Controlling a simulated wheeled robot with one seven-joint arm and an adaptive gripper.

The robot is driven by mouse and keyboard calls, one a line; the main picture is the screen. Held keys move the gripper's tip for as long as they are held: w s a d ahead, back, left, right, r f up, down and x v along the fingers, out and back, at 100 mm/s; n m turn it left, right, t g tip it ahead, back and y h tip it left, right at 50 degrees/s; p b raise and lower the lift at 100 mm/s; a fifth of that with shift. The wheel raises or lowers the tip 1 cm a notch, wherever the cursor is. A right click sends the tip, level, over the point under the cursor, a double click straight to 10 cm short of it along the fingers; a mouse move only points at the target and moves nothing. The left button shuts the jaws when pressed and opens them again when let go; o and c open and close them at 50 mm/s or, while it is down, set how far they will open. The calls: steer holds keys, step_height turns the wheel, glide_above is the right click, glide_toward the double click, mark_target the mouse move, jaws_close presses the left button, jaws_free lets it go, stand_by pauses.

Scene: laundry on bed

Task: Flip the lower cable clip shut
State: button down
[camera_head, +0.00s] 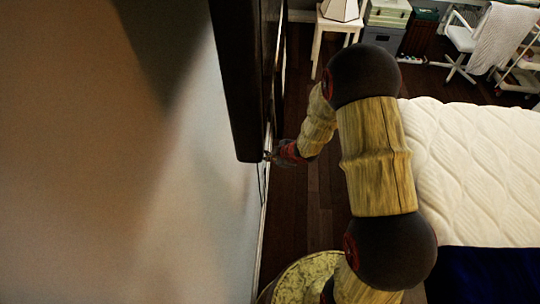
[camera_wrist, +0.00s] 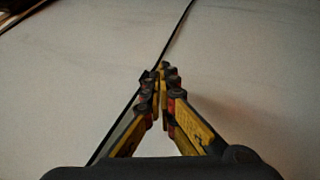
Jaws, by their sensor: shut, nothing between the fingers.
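A thin dark cable (camera_wrist: 178,32) runs down the pale wall in the wrist view, passing behind my fingers and on to the lower left. My gripper (camera_wrist: 162,76) is shut and empty, with its yellow and black fingertips together at the cable. Whether they touch it I cannot tell. I cannot make out the lower cable clip; the fingertips cover that stretch of cable. In the head view my gripper (camera_head: 271,156) is at the wall beside the lower corner of a dark panel, and a thin dark line of cable (camera_head: 262,183) shows below it.
The dark panel (camera_head: 236,85) stands out from the wall (camera_head: 120,200). A bed with a white quilted mattress (camera_head: 475,165) is on the right. Dark wooden floor (camera_head: 310,205) lies between wall and bed. A small white table (camera_head: 337,24) stands at the back.

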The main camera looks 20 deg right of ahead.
steer(key=w+d+n+g+y+p, duration=0.3)
steer(key=w+n+p, duration=0.5)
steer(key=p, duration=0.7)
steer(key=n+g+y, duration=0.1)
steer(key=n+g, duration=0.1)
steer(key=shift+n, duration=0.4)
stand_by(0.6)
steer(key=shift+s+a, duration=0.1)
steer(key=shift+s+a+p, duration=0.25)
steer(key=shift+a+p, duration=0.1)
steer(key=shift+a, duration=0.3)
